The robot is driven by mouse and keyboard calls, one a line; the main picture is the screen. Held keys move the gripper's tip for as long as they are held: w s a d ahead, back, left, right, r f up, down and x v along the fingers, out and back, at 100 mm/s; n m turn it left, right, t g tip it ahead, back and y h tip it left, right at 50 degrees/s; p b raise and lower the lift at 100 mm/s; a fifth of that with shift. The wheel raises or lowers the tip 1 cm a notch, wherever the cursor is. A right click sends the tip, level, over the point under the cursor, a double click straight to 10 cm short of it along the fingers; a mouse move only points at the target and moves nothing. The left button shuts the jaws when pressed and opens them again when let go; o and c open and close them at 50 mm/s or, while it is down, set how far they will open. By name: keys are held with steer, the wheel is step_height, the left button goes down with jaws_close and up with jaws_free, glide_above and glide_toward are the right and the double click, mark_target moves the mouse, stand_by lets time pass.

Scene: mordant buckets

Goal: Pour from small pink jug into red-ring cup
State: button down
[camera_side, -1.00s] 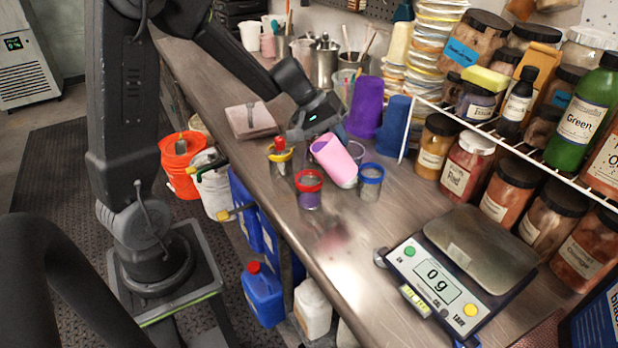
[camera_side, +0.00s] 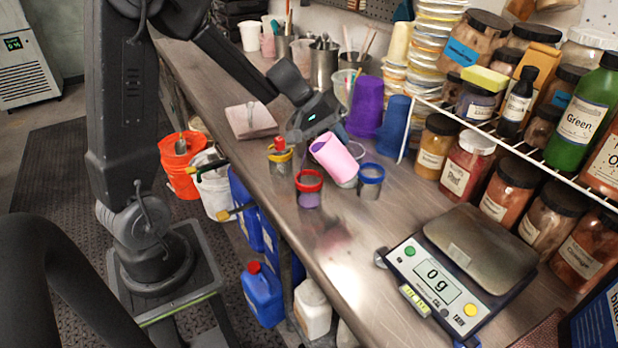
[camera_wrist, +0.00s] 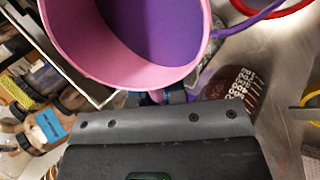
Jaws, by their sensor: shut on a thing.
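The small pink jug (camera_side: 338,160) is tilted with its mouth to the left, above and beside the red-ring cup (camera_side: 309,181). My gripper (camera_side: 338,132) is shut on the jug. The wrist view shows the jug (camera_wrist: 80,45) large, with purple liquid inside. A purple stream (camera_wrist: 248,20) runs from its lip toward the red rim (camera_wrist: 270,6) at the top right. The red-ring cup stands upright on the bench and shows purple in its lower part. My fingertips (camera_wrist: 160,97) are partly hidden behind the jug.
A yellow-ring cup (camera_side: 280,162) stands behind left and a blue-ring cup (camera_side: 370,182) at right. Purple (camera_side: 366,107) and blue (camera_side: 392,126) vessels stand behind. A scale (camera_side: 455,275) reading 0 g is front right. Jars line a rack at right. The bench's front is clear.

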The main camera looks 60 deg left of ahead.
steer(key=shift+r+t+h, duration=0.25)
steer(key=shift+t+h, duration=0.25)
stand_by(1.2)
steer(key=shift+f+t+h, duration=0.6)
steer(key=shift+t+h, duration=0.2)
stand_by(2.8)
steer(key=shift+r+g+y, duration=0.65)
steer(key=shift+g+y, duration=0.15)
steer(key=shift+f+g+y, duration=0.15)
steer(key=shift+g+y, duration=0.15)
steer(key=shift+f, duration=0.1)
